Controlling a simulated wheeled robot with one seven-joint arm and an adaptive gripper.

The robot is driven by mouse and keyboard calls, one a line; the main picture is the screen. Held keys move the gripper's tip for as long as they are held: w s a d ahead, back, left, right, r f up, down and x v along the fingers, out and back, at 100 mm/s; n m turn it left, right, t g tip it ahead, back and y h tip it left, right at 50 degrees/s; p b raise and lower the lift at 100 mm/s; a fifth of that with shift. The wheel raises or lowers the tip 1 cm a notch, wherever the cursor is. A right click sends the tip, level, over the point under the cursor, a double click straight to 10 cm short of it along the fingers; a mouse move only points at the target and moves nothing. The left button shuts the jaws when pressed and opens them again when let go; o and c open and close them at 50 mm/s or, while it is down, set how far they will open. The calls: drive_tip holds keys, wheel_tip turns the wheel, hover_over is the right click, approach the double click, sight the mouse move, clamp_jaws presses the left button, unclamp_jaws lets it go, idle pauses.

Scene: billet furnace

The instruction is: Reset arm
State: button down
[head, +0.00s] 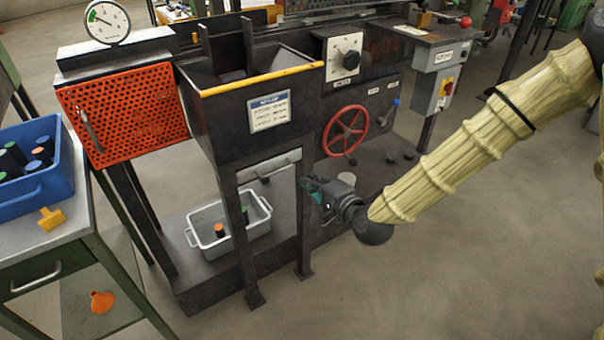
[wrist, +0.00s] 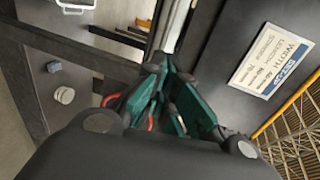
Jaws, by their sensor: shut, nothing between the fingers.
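My gripper (head: 318,190) is at the end of my arm, beside the front right leg of the black furnace hopper (head: 225,120), right of the white tub below. In the wrist view my gripper (wrist: 172,105) shows its dark green fingers closed together with nothing between them. The furnace's white label (wrist: 272,62) is close on the right of that view. I cannot tell whether the gripper touches the leg.
A red handwheel (head: 344,131) and a dial knob (head: 351,60) are on the furnace front. A grey tub (head: 262,222) with billets sits under the hopper. A blue crate (head: 60,185) of billets stands on the left bench. The floor at the lower right is clear.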

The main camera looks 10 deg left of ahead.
drive_tip(key=v, duration=0.6)
drive_tip(key=s+d+f+n+g+h, duration=0.25)
drive_tip(key=s+f, duration=0.35)
drive_tip(key=f, duration=0.3)
drive_tip(key=s+d+f+n+g+h, duration=0.1)
drive_tip(key=s+d+f+g, duration=0.1)
drive_tip(key=s+d+f, duration=0.5)
drive_tip(key=s+d+f+n+g+h, duration=0.1)
drive_tip(key=s+f+n+g+h, duration=0.3)
drive_tip(key=f, duration=0.7)
drive_tip(key=s+d+f+n+g+h, duration=0.1)
drive_tip(key=s+d+f+g, duration=0.1)
drive_tip(key=s+d+f, duration=0.5)
drive_tip(key=s+d+f+n+g+h, duration=0.15)
drive_tip(key=s+d, duration=0.45)
drive_tip(key=s, duration=0.6)
wheel_tip(320, 180, up, 16)
drive_tip(key=p, duration=1.5)
drive_tip(key=shift+w+a+f+p, duration=0.2)
drive_tip(key=shift+w+a+p, duration=0.1)
drive_tip(key=shift+w, duration=0.15)
